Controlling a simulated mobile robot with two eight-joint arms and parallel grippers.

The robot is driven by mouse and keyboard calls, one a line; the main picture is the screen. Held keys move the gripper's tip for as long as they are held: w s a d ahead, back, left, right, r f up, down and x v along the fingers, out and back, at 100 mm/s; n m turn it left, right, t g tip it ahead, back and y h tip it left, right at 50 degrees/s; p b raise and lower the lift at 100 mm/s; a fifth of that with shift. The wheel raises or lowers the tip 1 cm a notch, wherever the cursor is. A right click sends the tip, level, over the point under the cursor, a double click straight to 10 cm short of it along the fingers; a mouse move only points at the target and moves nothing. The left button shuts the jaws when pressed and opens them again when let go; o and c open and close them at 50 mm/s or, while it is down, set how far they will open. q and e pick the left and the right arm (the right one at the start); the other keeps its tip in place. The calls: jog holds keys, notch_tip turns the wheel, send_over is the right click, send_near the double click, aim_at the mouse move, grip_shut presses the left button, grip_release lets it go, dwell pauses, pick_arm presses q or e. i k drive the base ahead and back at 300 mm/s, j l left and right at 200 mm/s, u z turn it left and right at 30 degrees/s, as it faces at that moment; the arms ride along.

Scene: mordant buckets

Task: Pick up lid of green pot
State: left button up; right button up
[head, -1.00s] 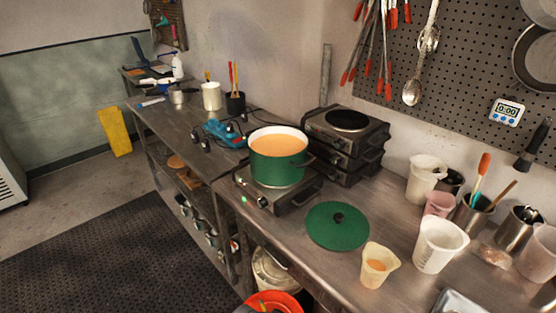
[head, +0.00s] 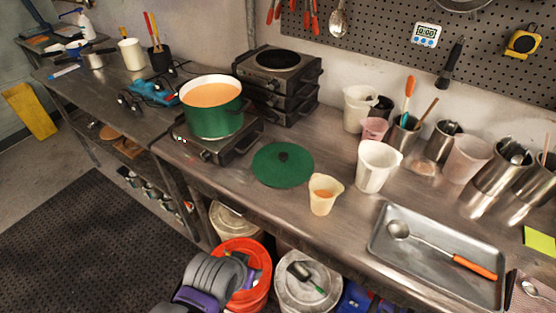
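The green lid (head: 270,174) lies flat on the steel counter, with its dark round knob (head: 283,156) facing up. The green pot (head: 214,118) stands uncovered to its left on a hot plate (head: 240,147), holding an orange liquid. A grey and purple part, which looks like one of my arms, shows low at the bottom edge, well below the lid and apart from it. No gripper fingers can be made out in the head view. Nothing touches the lid.
A beaker with orange contents (head: 322,205) stands close right of the lid, with a white jug (head: 375,178) beyond it. Stacked hot plates (head: 278,100) stand behind. A metal tray (head: 385,240) holding a ladle lies right. A red bucket (head: 243,246) stands below the counter's front edge.

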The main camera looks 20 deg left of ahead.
aim_at(280, 164)
jog(key=k+j+u, duration=0.1)
jog(key=u, duration=0.2)
jog(key=k+j+u, duration=0.1)
jog(key=j+u, duration=0.2)
jog(key=i+u, duration=0.1)
jog(key=i, duration=0.4)
